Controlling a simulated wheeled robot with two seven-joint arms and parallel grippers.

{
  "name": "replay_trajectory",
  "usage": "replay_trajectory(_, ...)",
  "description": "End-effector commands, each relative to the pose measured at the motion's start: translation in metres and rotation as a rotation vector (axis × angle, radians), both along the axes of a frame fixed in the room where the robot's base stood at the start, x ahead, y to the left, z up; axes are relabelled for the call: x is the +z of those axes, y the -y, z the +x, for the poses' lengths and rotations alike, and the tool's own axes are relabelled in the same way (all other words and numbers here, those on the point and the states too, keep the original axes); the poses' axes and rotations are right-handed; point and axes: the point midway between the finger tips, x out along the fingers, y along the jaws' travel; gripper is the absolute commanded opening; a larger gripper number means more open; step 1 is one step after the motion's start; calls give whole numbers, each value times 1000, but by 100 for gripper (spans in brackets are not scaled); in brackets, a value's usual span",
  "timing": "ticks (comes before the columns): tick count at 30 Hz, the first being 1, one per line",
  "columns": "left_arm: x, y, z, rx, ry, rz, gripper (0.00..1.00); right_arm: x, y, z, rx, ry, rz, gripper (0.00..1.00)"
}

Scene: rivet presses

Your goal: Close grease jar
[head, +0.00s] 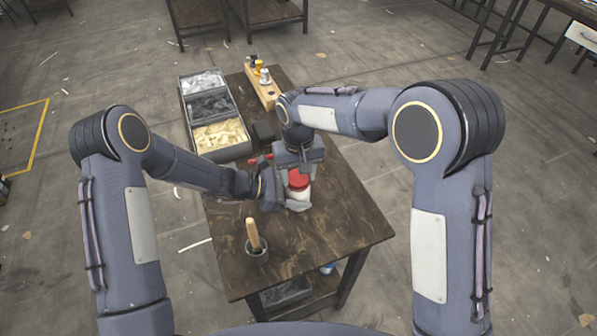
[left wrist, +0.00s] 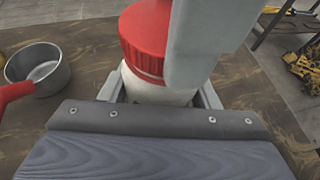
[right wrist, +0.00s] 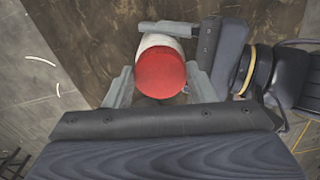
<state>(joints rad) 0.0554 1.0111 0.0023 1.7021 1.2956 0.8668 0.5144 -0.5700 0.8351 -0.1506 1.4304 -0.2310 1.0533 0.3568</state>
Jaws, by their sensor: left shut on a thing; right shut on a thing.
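The grease jar has a white body (head: 297,206) and a red lid (head: 298,180), and it stands upright on the dark wooden table. The lid sits over the jar mouth; I cannot tell how tightly. My left gripper (left wrist: 160,95) is shut around the white body, low on the jar. My right gripper (right wrist: 160,82) is shut on the red lid (right wrist: 162,74) from above, with one finger on each side. In the left wrist view, a right finger covers part of the lid (left wrist: 145,40). In the head view, the grippers partly hide the jar.
A cup (head: 257,254) with a wooden-handled tool stands near the front left of the table. A tray of bins (head: 217,152) lies at the back left. A metal pot (left wrist: 38,68) is near the jar. The right side is clear.

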Motion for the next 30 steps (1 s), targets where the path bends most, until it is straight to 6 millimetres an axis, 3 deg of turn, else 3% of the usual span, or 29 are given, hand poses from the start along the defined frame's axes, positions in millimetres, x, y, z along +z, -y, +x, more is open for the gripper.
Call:
replay_trajectory(5, 0, 0, 0, 1, 0, 0, 0, 0, -2, 0, -230, 1, -3, 30)
replay_trajectory(30, 0, 0, 0, 1, -1, 1, 0, -1, -4, 9, -2764, 7, -3, 30)
